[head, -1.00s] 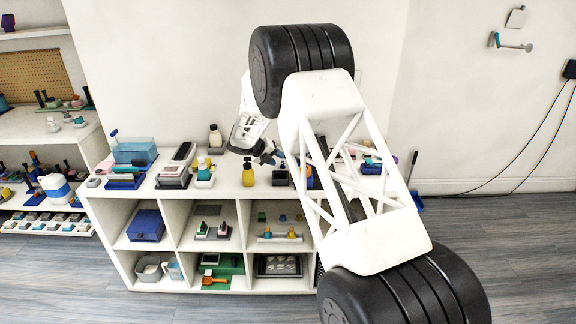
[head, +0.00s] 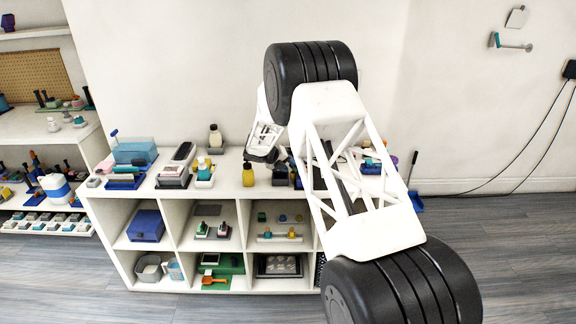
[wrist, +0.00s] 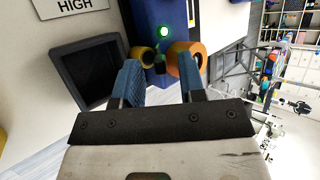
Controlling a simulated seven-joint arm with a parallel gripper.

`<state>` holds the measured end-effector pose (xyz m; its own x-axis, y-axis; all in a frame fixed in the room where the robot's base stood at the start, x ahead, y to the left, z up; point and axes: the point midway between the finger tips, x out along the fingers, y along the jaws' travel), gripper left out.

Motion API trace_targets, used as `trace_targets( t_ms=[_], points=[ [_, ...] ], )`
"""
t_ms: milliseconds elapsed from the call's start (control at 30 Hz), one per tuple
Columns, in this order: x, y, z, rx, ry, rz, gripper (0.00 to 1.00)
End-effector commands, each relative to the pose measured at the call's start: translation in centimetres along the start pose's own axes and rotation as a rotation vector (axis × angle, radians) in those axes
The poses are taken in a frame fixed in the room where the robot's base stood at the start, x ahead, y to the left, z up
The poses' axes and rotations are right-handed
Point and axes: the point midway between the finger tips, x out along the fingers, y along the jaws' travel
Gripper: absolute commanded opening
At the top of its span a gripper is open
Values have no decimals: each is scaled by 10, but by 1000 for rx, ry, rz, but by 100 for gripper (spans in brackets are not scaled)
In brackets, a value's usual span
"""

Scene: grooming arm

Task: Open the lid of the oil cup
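My gripper (wrist: 160,78) shows in the wrist view with its two blue fingers spread apart and nothing visibly held between them. Just beyond the fingertips are a yellow round part (wrist: 143,57) at the left and an orange cylinder (wrist: 187,60) at the right, in front of a blue block (wrist: 160,15) with a lit green light. I cannot tell which of these, if any, belongs to the oil cup or its lid. In the head view my gripper (head: 264,152) is low over the shelf top, and its fingers are partly hidden behind my arm.
A dark open-topped box (wrist: 85,75) is left of the fingers in the wrist view. In the head view a yellow bottle (head: 248,175) stands on the white shelf unit (head: 228,185). My arm covers the shelf's right part.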

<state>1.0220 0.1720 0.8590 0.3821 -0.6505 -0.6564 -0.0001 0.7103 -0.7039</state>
Motion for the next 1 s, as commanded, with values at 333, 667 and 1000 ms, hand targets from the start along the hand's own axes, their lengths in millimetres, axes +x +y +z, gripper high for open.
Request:
trace_targets(
  t_ms=[333,667,1000],
  points=[
    [2,0,0,0,-1,0,36],
    [2,0,0,0,-1,0,0],
    [4,-9,0,44,0,104,0]
  ],
)
